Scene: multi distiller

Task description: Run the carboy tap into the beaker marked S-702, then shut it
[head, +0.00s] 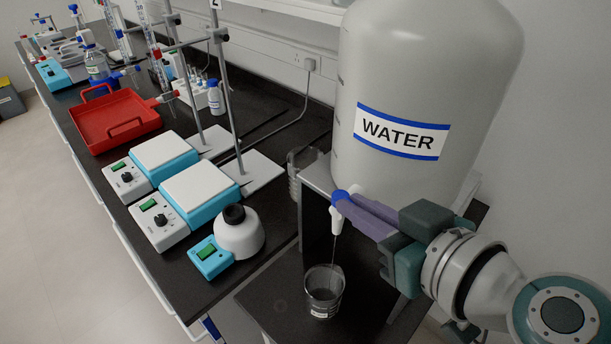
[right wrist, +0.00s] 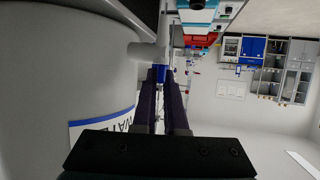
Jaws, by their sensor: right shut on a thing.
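The large grey-white carboy (head: 395,90) with a "WATER" label stands on a raised stand. Its tap (head: 337,219) has a white spout and a blue handle (head: 341,195). My right gripper (head: 350,203) is shut on the blue handle, which also shows between the fingers in the right wrist view (right wrist: 160,74). A thin stream (head: 334,250) runs from the spout down into a clear beaker (head: 324,290) standing upright below. The beaker's small white label is too small to read surely, and its water level is hard to tell. My left gripper is not in view.
Two hotplate stirrers (head: 198,190) and a round white device with a blue base (head: 238,235) stand left of the tap. Another glass vessel (head: 304,170) stands behind the stand's edge. A red tray (head: 113,120) lies farther back on the black bench.

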